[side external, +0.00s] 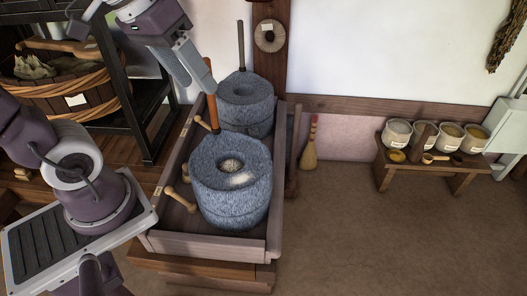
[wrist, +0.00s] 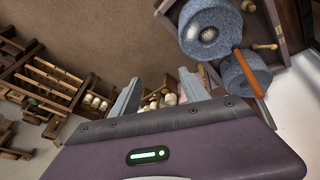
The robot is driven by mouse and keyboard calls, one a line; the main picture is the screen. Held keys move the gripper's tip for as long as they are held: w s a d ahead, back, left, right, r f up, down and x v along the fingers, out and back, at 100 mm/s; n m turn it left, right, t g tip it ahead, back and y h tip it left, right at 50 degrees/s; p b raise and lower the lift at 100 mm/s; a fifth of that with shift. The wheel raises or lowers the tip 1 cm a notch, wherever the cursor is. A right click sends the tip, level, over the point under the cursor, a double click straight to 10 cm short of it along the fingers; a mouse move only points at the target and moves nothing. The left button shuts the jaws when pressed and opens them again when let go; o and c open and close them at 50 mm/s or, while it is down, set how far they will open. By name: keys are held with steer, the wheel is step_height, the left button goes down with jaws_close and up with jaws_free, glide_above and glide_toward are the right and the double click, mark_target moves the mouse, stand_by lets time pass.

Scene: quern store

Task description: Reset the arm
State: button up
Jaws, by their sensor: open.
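My gripper (side external: 196,80) hangs at the top of the side external view, high over the back left of the wooden trough. In the wrist view its two fingers (wrist: 158,92) stand apart with nothing between them. The front stone quern (side external: 231,190) sits in the trough, with pale grain or meal around its centre hole; it also shows in the wrist view (wrist: 212,42). An upright wooden handle (side external: 211,97) rises beside the querns, just below and right of my fingertips. I cannot tell how close it is in depth.
A second quern (side external: 245,92) stands behind in the same trough (side external: 205,250). A broom (side external: 310,146) leans at the wall. A low bench (side external: 440,168) holds several bowls at right. A rack with a basket (side external: 70,95) stands at left. The floor (side external: 350,225) at front right is clear.

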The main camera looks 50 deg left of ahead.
steer(key=s+d+f+m+t+y, duration=0.1)
steer(key=s+d+m, duration=0.1)
steer(key=s, duration=0.5)
steer(key=shift+d+f, duration=0.4)
